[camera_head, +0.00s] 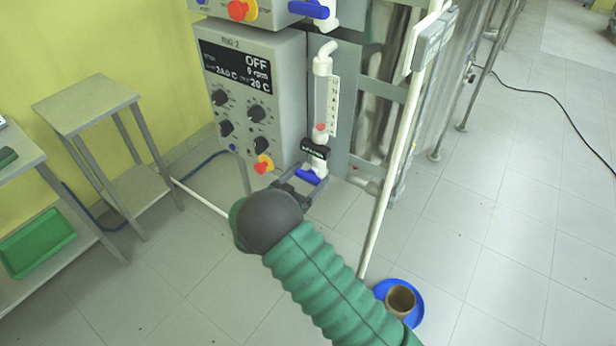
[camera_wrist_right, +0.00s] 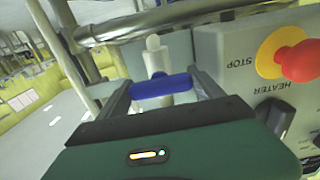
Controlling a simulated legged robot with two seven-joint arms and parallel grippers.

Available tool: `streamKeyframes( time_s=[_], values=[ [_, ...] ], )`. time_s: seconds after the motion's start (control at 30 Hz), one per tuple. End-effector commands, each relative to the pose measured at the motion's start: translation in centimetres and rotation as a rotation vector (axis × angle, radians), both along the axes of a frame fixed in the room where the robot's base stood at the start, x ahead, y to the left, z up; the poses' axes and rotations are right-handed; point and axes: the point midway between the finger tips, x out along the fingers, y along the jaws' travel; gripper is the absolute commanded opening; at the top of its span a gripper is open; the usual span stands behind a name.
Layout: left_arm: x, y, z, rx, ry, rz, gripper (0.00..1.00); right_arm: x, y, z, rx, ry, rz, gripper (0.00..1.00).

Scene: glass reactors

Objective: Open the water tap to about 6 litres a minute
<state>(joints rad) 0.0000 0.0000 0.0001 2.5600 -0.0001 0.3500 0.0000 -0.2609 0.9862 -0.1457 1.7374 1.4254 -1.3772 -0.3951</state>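The water tap has a blue lever (camera_head: 307,177) below a clear flow tube (camera_head: 321,98) with a scale beside it. A red float (camera_head: 320,127) sits low in the tube; the scale is too small to read. My right gripper (camera_head: 300,190) is at the lever, partly hidden behind my wrist. In the right wrist view, the blue lever (camera_wrist_right: 161,86) lies crosswise between the widely spaced fingers of this gripper (camera_wrist_right: 162,92), one near each end. I cannot tell whether the fingers touch it. My left gripper is not in view.
The grey control box (camera_head: 250,85) beside the tap has knobs and a red stop button (camera_head: 263,164); its display reads OFF. A white pole (camera_head: 395,150) stands right of the tap. A blue dish (camera_head: 412,312) with a brown pot is on the floor. A small table (camera_head: 85,102) stands left.

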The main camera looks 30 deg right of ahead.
Motion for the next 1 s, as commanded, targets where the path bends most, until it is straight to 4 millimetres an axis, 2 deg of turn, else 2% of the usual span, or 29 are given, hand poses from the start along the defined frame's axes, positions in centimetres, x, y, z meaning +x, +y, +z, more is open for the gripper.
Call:
streamKeyframes(
  time_s=[0.03, 0.2, 0.57, 1.0],
  values=[
    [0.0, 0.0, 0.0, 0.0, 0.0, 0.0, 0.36, 0.0, 0.1, 0.0, 0.001, 0.0, 0.003, 0.58],
    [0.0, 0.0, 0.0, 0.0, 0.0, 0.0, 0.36, 0.1, 0.2, 0.0, 0.001, -0.001, 0.004, 0.36],
    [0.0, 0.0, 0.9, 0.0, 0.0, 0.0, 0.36, 0.1, 0.2, 0.1, -0.02, 0.053, 0.005, 0.36],
    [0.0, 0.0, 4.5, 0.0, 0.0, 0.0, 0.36, 0.2, 0.3, 0.3, -0.146, 0.363, 0.006, 0.36]
  ],
)
